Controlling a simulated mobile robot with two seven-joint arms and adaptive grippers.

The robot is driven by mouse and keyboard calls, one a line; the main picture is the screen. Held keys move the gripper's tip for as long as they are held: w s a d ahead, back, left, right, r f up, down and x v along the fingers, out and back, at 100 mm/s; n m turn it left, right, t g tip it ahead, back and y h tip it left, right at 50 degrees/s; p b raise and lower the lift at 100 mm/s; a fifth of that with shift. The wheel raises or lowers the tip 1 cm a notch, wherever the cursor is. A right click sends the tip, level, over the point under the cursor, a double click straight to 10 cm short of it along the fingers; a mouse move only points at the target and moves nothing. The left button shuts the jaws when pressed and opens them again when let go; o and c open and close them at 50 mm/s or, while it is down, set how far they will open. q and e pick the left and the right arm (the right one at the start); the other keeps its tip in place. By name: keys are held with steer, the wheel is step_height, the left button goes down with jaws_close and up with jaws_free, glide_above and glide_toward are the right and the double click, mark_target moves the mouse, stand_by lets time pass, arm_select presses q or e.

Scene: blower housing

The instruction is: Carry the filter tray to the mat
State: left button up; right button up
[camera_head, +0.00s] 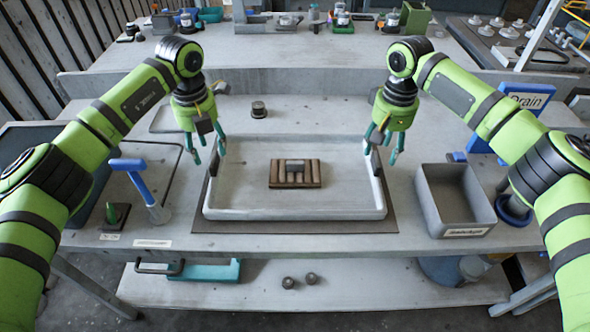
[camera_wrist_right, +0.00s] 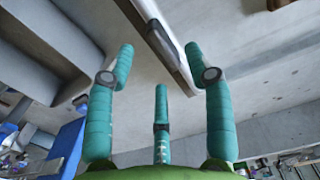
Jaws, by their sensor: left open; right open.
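The filter tray (camera_head: 295,213) is a shallow light-grey tray with a dark handle on each short side. It lies level over the dark mat (camera_head: 215,226), whose edge shows along the front and right. A brown ribbed filter block (camera_head: 295,182) with a grey piece on top lies inside the tray. My left gripper (camera_head: 208,160) is open beside the tray's left handle. My right gripper (camera_head: 381,155) is open beside the right handle. In the right wrist view, my open fingers (camera_wrist_right: 162,75) are near the tray's rim (camera_wrist_right: 172,60), with no grip on it. Contact is unclear.
A blue-handled tool (camera_head: 140,185) stands at the left. A small dark cylinder (camera_head: 258,110) stands behind the tray. The lower shelf (camera_head: 350,285) holds loose parts.

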mark_target(213, 166)
arm_select(q)
steer(key=shift+w+f, duration=0.15)
steer(key=shift+f, duration=3.45)
arm_select(e)
steer(key=shift+w+f, duration=0.15)
steer(key=shift+f, duration=3.45)
arm_select(q)
jaws_close()
arm_select(e)
jaws_close()
arm_select(q)
steer(key=shift+r, duration=0.1)
arm_select(e)
steer(key=shift+r, duration=0.1)
